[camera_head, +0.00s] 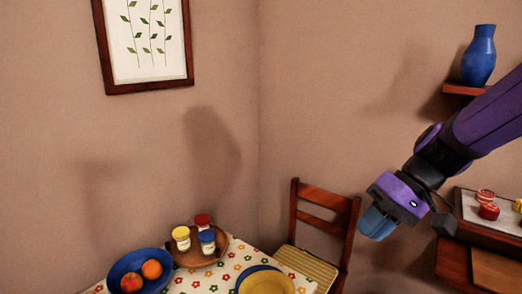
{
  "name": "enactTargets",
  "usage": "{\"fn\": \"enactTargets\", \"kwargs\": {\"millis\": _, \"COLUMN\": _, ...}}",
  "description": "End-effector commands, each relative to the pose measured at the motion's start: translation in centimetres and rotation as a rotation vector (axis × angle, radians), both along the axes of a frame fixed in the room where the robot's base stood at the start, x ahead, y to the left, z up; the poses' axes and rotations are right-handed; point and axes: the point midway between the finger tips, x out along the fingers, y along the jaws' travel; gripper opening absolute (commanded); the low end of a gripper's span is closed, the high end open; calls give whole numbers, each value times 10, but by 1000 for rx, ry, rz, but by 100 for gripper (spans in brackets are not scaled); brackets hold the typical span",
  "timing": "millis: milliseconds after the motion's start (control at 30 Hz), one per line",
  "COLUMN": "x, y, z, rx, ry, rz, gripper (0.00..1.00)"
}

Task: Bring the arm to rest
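My purple arm (480,125) reaches in from the right edge, sloping down to the left.
A flowered tablecloth (216,281) bears a blue fruit bowl (116,268), a round wooden tray (188,257) with jars, and a yellow plate (266,284). Right of my gripper are a blue vase (479,57) on a shelf and a pale tray (470,203) with red items.

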Motion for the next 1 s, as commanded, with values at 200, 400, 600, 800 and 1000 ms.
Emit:
{"fn": "enactTargets", "kwargs": {"millis": 200, "x": -34, "y": -26, "z": 34, "rx": -180, "ry": -103, "rz": -32, "gripper": 14}}
{"fn": "enactTargets", "kwargs": {"millis": 400, "x": -62, "y": -52, "z": 60, "rx": -340, "ry": -215, "rz": -103, "gripper": 14}}
{"fn": "enactTargets", "kwargs": {"millis": 600, "x": -88, "y": -78, "z": 84, "rx": -478, "ry": -344, "rz": -200, "gripper": 14}}
{"fn": "enactTargets", "kwargs": {"millis": 800, "x": -105, "y": -94, "z": 99, "rx": -557, "ry": -430, "rz": -274, "gripper": 14}}
{"fn": "enactTargets", "kwargs": {"millis": 1000, "x": -109, "y": -99, "z": 103, "rx": -577, "ry": -453, "rz": -295, "gripper": 0}}
